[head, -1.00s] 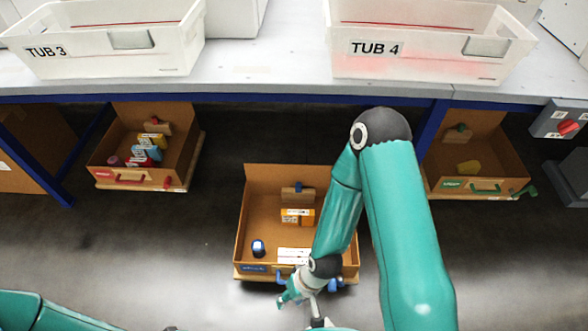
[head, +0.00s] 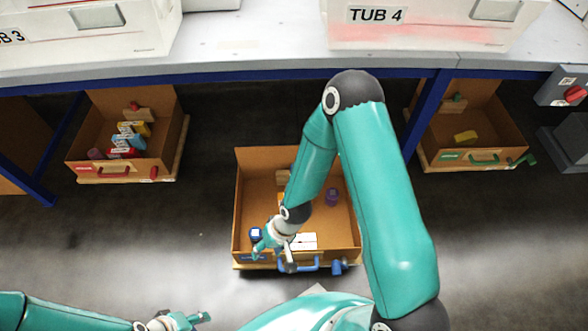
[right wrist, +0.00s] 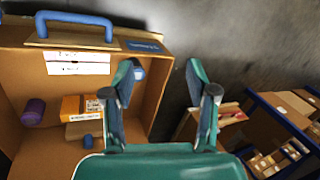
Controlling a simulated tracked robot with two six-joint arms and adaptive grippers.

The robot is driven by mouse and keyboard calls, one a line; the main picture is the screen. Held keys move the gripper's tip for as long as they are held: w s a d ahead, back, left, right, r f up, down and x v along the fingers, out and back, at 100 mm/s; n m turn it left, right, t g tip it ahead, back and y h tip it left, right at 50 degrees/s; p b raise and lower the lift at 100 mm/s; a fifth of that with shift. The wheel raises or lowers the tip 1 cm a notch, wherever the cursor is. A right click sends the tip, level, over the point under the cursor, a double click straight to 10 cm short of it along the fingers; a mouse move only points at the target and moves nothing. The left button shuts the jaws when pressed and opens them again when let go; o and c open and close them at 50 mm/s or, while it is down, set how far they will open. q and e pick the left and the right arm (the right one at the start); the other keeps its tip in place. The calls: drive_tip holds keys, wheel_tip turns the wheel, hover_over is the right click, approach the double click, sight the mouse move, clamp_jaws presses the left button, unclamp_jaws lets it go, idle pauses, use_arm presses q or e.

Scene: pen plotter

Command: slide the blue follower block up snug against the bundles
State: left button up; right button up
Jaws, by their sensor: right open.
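The follower block, tan wood with a blue knob, shows in the right wrist view (right wrist: 77,131) beside an orange bundle (right wrist: 80,107). It shows partly behind my right arm in the head view (head: 283,177). A white bundle (right wrist: 77,62), a purple roll (right wrist: 33,112) and a blue roll (head: 256,234) share its cardboard drawer (head: 345,232). The purple roll also shows in the head view (head: 332,197). My right gripper (head: 268,250) is open and empty near the drawer's front left, by the blue roll. My left gripper (head: 188,320) is low at left; its finger opening is unclear.
The drawer has a blue handle (head: 298,265) at its front. A red-handled drawer (head: 122,170) stands left and a green-handled one (head: 470,157) right. The bench edge and TUB 4 (head: 425,22) lie above. Dark floor between the drawers is clear.

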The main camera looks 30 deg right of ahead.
drive_tip(key=w+d+f+m+h+b, duration=0.1)
drive_tip(key=w+d+f+b, duration=0.2)
drive_tip(key=w, duration=0.2)
drive_tip(key=w+d+f+b, duration=0.2)
drive_tip(key=w+f+b, duration=0.1)
drive_tip(key=w, duration=0.3)
drive_tip(key=w+d+r+m+t+h+b, duration=0.1)
drive_tip(key=w+d+m+h+b, duration=0.2)
drive_tip(key=w+d, duration=0.6)
drive_tip(key=w+d+r+m+t+h+b, duration=0.1)
drive_tip(key=w+d+m+h+b, duration=0.15)
drive_tip(key=w+d+b, duration=0.6)
use_arm(q)
wheel_tip(320, 180, down, 21)
drive_tip(key=b, duration=0.1)
drive_tip(key=shift+s+f+b, duration=0.15)
drive_tip(key=shift+f+b, duration=0.05)
drive_tip(key=shift+b, duration=0.2)
use_arm(e)
drive_tip(key=shift+n+h, duration=0.25)
drive_tip(key=shift+n, duration=0.1)
drive_tip(key=x, duration=0.5)
drive_tip(key=s+d+x, duration=0.1)
drive_tip(key=x, duration=0.4)
drive_tip(key=s+d+x, duration=0.1)
drive_tip(key=x, duration=0.4)
drive_tip(key=shift+d+f, duration=0.2)
drive_tip(key=shift+d, duration=0.1)
